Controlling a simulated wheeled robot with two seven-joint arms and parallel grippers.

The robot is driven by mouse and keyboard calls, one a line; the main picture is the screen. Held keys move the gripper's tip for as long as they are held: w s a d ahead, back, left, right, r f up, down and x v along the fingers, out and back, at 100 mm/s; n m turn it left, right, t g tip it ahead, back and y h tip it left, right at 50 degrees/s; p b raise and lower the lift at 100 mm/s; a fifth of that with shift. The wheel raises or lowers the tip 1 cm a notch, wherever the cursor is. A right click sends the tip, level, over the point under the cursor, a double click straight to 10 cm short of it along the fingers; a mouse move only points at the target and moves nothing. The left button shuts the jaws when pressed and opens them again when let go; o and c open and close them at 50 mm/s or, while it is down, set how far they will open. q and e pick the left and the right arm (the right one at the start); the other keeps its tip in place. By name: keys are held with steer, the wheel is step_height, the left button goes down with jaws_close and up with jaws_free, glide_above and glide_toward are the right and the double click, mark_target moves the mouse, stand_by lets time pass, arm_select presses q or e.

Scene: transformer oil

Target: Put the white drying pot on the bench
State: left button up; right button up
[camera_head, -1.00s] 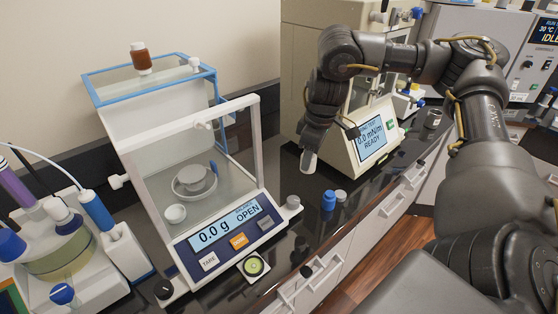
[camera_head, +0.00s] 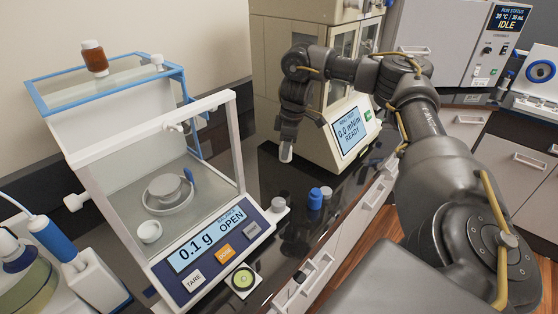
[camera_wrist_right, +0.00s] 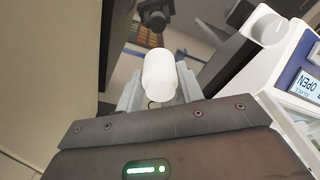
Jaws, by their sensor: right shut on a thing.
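My right gripper (camera_head: 287,140) points down above the dark glossy bench (camera_head: 268,184), between the balance and the tall cream instrument. It is shut on the white drying pot (camera_head: 286,152), whose white lower end shows below the fingers. In the right wrist view the pot (camera_wrist_right: 158,72) is a smooth white rounded body between the two fingers of the right gripper (camera_wrist_right: 158,90). I cannot tell for sure whether the pot touches the bench. My left gripper is not in view.
The cream instrument (camera_head: 335,100) stands behind the arm.

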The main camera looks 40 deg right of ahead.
steer(key=w+f, duration=0.2)
steer(key=f, duration=0.2)
steer(key=shift+w+d+b, duration=0.25)
steer(key=shift+w+b, duration=0.15)
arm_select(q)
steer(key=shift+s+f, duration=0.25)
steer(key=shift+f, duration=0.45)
arm_select(e)
steer(key=shift+w+f, duration=0.15)
steer(key=shift+w, duration=0.05)
steer(key=shift+w+f, duration=0.1)
steer(key=shift+f, duration=0.15)
step_height(320, 180, down, 3)
steer(key=shift+r+p, duration=0.1)
steer(key=shift+p, duration=0.3)
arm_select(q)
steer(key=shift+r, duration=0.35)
arm_select(e)
steer(key=o, duration=1)
steer(key=shift+f, duration=0.25)
steer(key=shift+r, duration=0.1)
